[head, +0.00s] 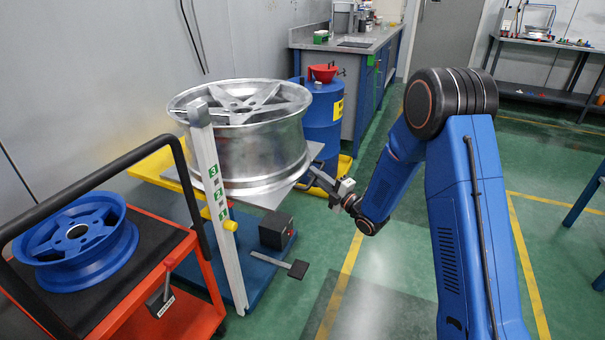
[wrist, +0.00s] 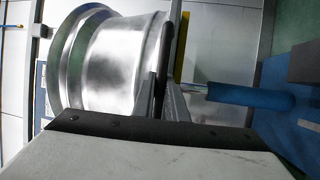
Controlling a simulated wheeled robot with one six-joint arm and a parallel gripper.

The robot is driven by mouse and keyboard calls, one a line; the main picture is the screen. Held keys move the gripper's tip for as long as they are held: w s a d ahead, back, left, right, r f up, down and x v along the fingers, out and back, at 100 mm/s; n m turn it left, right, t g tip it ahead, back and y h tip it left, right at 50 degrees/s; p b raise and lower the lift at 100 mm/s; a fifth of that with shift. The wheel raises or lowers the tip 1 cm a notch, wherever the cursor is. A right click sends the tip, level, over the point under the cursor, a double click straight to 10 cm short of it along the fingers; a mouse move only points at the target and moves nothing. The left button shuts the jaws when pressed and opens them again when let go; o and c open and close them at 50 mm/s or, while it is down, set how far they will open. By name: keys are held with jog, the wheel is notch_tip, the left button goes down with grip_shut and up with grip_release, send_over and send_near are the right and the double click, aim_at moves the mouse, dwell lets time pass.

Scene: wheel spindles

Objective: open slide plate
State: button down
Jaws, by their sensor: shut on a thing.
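The slide plate (head: 268,198) is a flat grey sheet under a large silver wheel rim (head: 262,150) on the stand. Its right edge sticks out past the rim toward my arm. The exact contact is partly hidden by the fingers.
A white post (head: 215,190) with green number labels and a yellow knob (head: 230,225) stands before the rim. A red cart (head: 185,310) carries a blue rim (head: 75,245) at left. A blue drum (head: 323,115) stands behind. The floor (head: 385,285) right of the stand is clear.

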jog(key=s+d, duration=0.2)
jog(key=d, duration=0.5)
jog(key=shift+s, duration=0.3)
jog(key=c, duration=1.8)
grip_release()
jog(key=shift+o, duration=0.2)
jog(key=v, duration=1.7)
jog(key=shift+s+d+f, duration=0.1)
